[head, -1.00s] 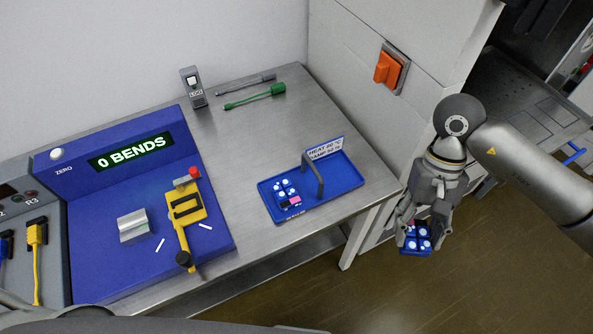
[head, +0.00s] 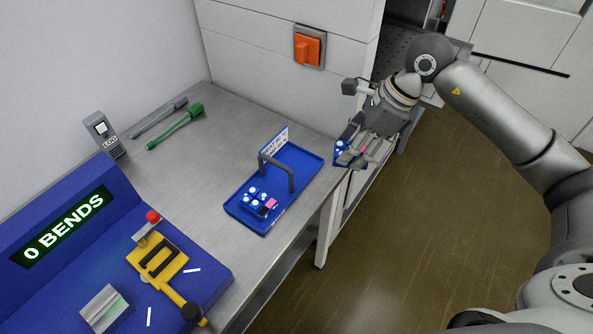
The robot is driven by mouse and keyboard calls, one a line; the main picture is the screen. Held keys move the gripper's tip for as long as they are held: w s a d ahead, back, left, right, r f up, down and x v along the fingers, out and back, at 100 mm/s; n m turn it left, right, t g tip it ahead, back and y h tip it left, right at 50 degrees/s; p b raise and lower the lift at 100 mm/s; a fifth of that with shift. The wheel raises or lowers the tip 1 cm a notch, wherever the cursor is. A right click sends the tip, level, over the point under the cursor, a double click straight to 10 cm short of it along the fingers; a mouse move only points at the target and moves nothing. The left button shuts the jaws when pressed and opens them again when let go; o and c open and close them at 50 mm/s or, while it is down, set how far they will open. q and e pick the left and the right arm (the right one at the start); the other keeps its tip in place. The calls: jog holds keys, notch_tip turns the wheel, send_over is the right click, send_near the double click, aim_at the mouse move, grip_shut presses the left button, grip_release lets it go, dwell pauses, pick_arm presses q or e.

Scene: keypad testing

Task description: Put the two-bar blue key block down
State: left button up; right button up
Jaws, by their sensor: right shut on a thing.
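My right gripper (head: 362,150) is shut on a blue key block (head: 342,153) with white round keys. It holds the block at the bench's right edge, to the right of the blue tray (head: 243,219). The fingers cover much of the block, and I cannot make out its bars. Another blue key block (head: 255,197) with white keys and a pink patch sits at the near end of the tray. My left gripper is not in view.
The tray has a grey arched handle (head: 279,165) and a white label card (head: 274,141). A green tool (head: 175,127) lies behind on the bench. A blue bend-testing station (head: 60,290) with a yellow fixture (head: 157,262) stands at left. Bare bench lies around the tray.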

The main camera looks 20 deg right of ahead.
jog(key=w+d+r+m+t+h+b, duration=0.1)
jog(key=w+d+m+t, duration=0.1)
jog(key=m, duration=0.3)
jog(key=p, duration=0.3)
send_near(276, 173)
jog(key=w+d, duration=0.1)
jog(key=d, duration=0.1)
jog(key=w+d, duration=0.2)
jog(key=shift+w+f, duration=0.2)
jog(key=shift+w, duration=0.05)
jog(key=shift+w+a+f+g, duration=0.15)
jog(key=shift+a+f+g, duration=0.15)
jog(key=shift+f, duration=0.15)
jog(key=f, duration=0.1)
jog(key=f+p, duration=0.1)
jog(key=f, duration=0.1)
jog(key=shift+w+a+f, duration=0.1)
jog(key=shift+a, duration=0.1)
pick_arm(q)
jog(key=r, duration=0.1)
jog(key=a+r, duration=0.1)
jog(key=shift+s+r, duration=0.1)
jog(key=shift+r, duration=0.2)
pick_arm(e)
jog(key=shift+d+f, duration=0.1)
jog(key=shift+f, duration=0.1)
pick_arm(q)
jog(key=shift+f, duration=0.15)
pick_arm(e)
jog(key=shift+f, duration=0.1)
